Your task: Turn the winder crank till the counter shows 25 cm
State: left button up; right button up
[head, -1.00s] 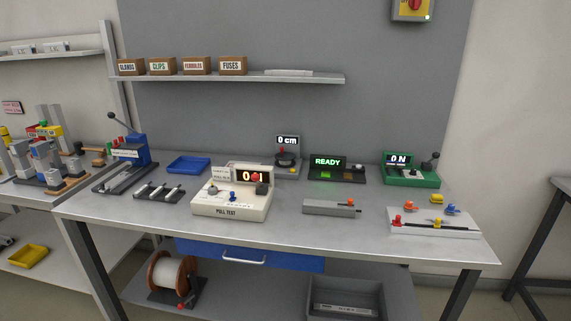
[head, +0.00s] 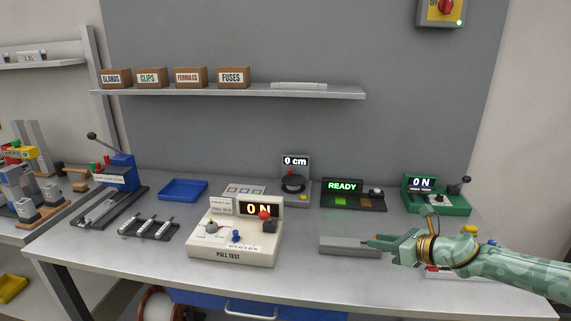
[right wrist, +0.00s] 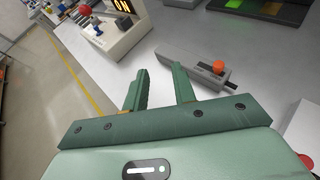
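The winder (head: 294,187) stands at the back middle of the bench. Its counter (head: 295,161) reads 0 cm. A dark round part with a red knob (head: 291,171), which looks like the crank, sits below the counter. My right gripper (head: 378,242) reaches in from the right in the head view, over the front right of the bench and well apart from the winder. In the right wrist view its two fingers (right wrist: 160,88) are spread with nothing between them. The winder does not show in the right wrist view. My left gripper is not in view.
The white pull test box (head: 233,240) stands in front and left of the winder. A grey bar-shaped device (head: 345,246) lies by my right gripper; its orange knob (right wrist: 218,66) shows in the right wrist view. The READY unit (head: 352,197) and green tester (head: 436,197) stand right of the winder.

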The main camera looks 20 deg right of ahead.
aim_at(293, 184)
jog(key=i, duration=1.35)
